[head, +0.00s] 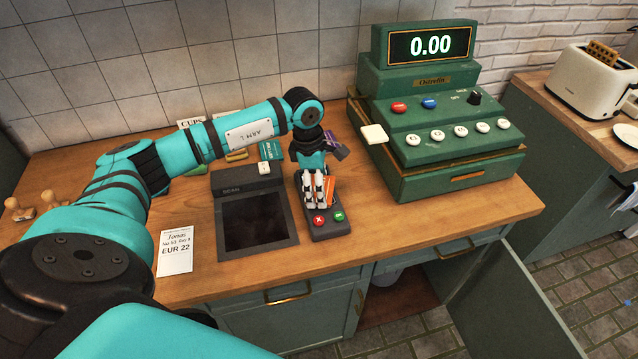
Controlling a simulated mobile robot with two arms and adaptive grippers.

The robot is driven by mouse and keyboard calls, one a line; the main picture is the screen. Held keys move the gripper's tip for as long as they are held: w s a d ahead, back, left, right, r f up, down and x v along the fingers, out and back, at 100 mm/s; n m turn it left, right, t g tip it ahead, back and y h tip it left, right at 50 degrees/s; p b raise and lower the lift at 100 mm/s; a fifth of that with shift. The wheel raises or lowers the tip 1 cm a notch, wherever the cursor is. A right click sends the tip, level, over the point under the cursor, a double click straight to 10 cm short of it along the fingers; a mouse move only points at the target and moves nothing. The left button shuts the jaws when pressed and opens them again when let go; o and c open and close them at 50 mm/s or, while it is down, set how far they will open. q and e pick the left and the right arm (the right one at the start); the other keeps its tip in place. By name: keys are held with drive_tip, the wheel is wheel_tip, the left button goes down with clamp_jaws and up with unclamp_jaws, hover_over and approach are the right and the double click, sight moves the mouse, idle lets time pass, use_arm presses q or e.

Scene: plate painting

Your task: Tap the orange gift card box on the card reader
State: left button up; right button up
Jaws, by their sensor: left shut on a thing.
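The orange gift card box (329,190) shows as a small orange piece at the right side of my left gripper's white fingers. My left gripper (316,195) is shut on it, pointing down over the card reader (330,231). The card reader is a dark slab on the wooden counter with a red X button and a green button at its near end. The fingers and box hide the reader's upper part, so I cannot tell whether the box touches it. My right gripper is not in view.
A scan pad (255,220) lies left of the reader. A green cash register (440,130) reading 0.00 stands to the right. A paper slip (175,252) reading EUR 22 lies at the counter's front left. A toaster (597,82) stands on a separate counter at right.

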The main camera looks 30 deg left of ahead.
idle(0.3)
use_arm(q)
wheel_tip(320, 180, up, 10)
drive_tip(key=p, duration=0.5)
idle(0.3)
idle(0.4)
drive_tip(key=s+d+f+m+g+b, duration=0.1)
drive_tip(key=s+d+m+b, duration=0.2)
drive_tip(key=s+d+m, duration=0.3)
drive_tip(key=s+d+f+m+g+y+b, duration=0.1)
drive_tip(key=s+d+m+b, duration=0.3)
drive_tip(key=m, duration=1.3)
drive_tip(key=s+d+f, duration=0.1)
drive_tip(key=s+d, duration=0.2)
drive_tip(key=s, duration=0.1)
drive_tip(key=shift+s+d+g+y, duration=0.3)
drive_tip(key=shift+s, duration=0.1)
drive_tip(key=shift+w, duration=0.1)
